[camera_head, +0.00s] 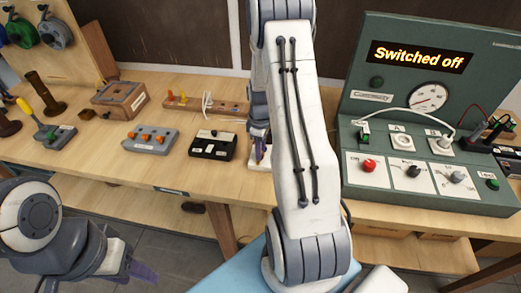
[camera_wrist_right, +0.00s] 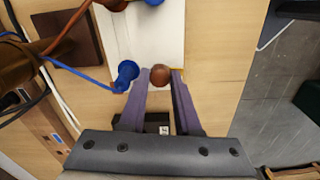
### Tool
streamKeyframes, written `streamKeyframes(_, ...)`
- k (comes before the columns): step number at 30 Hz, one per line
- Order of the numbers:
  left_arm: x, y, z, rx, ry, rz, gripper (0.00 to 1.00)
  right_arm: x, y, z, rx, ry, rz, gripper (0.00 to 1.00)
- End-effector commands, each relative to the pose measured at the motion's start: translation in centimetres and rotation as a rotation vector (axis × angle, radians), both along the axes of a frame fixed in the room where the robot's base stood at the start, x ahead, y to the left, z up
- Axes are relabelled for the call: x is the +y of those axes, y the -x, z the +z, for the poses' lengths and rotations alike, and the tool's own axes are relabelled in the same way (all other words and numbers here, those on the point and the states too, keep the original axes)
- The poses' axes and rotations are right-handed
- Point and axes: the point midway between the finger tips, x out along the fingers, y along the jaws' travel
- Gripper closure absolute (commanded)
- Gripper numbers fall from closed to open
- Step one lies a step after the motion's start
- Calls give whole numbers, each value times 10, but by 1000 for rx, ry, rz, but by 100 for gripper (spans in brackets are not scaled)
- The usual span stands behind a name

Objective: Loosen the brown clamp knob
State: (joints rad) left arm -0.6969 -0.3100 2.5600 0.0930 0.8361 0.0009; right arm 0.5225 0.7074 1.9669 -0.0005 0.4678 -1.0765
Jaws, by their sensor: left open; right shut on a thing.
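The brown clamp knob (camera_wrist_right: 160,75) is a small round ball at the edge of a white board (camera_wrist_right: 158,35) in the right wrist view. My right gripper (camera_wrist_right: 161,79) has its purple fingers on either side of the knob and is shut on it. In the head view my right gripper (camera_head: 260,152) is mostly hidden behind its own arm, and the knob cannot be made out there. A blue clamp knob (camera_wrist_right: 127,71) with a blue wire sits just left of the fingers. My left gripper (camera_head: 138,270) is open and empty, low in front of the bench.
A green test panel (camera_head: 420,90) reading "Switched off" stands at the right of the bench. A black box (camera_head: 213,145) and a grey box with orange parts (camera_head: 150,138) lie left of my right arm. Blue and brown wires run near the right gripper.

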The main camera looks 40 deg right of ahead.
Motion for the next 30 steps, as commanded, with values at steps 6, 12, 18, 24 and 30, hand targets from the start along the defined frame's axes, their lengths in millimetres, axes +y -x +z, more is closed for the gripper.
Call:
streamKeyframes(6,0,0,0,0,0,0,50,0,-2,1,-5,3,106,100)
streamKeyframes(12,0,0,0,0,0,0,50,0,-2,2,-5,3,155,100)
streamKeyframes(18,0,0,0,0,0,0,50,0,-2,2,-5,3,169,100)
streamKeyframes(24,0,0,0,0,0,0,50,0,-2,2,-5,3,169,100)
streamKeyframes(30,0,0,0,0,0,0,50,0,-2,1,-4,2,169,56)
